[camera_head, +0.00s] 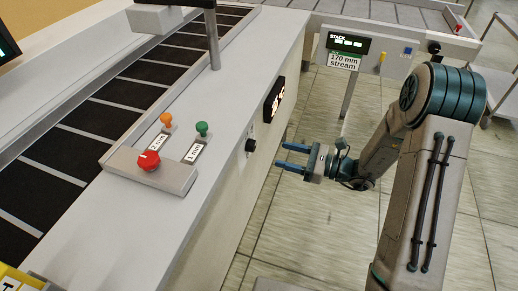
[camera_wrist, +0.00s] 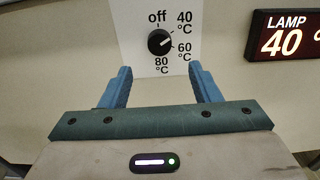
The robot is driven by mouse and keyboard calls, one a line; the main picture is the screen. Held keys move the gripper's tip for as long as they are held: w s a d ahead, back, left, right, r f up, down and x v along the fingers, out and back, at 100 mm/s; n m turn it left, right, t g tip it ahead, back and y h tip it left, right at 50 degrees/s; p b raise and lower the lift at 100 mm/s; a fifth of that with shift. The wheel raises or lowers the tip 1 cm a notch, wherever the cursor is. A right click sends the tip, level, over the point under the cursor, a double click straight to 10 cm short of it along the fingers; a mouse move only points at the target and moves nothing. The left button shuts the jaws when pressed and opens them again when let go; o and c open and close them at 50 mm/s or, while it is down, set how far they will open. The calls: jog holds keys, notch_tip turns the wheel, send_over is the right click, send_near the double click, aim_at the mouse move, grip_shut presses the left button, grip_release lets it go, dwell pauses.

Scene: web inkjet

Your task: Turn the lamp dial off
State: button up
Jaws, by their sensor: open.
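The lamp dial (camera_wrist: 159,41) is a round black knob on a white plate marked off, 40, 60 and 80 °C. Its white mark points to the upper right, toward 40 °C. In the head view the dial (camera_head: 250,145) sits on the side face of the conveyor housing. My gripper (camera_head: 279,156) is open and empty, its blue fingers pointing at that face, a short gap from the dial. In the wrist view the fingers of my gripper (camera_wrist: 160,72) stand left and right, below the dial. Nothing hides the dial.
A lamp display (camera_wrist: 290,35) reads LAMP 40, right of the dial; the head view shows it too (camera_head: 274,99). A box with a red button (camera_head: 149,160) and orange and green knobs stand on the housing top. The floor beside the housing is clear.

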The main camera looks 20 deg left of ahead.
aim_at(255, 147)
jog(key=a, duration=0.8)
jog(key=shift+w+a+b, duration=0.3)
jog(key=shift+w+a, duration=0.05)
jog(key=c, duration=1)
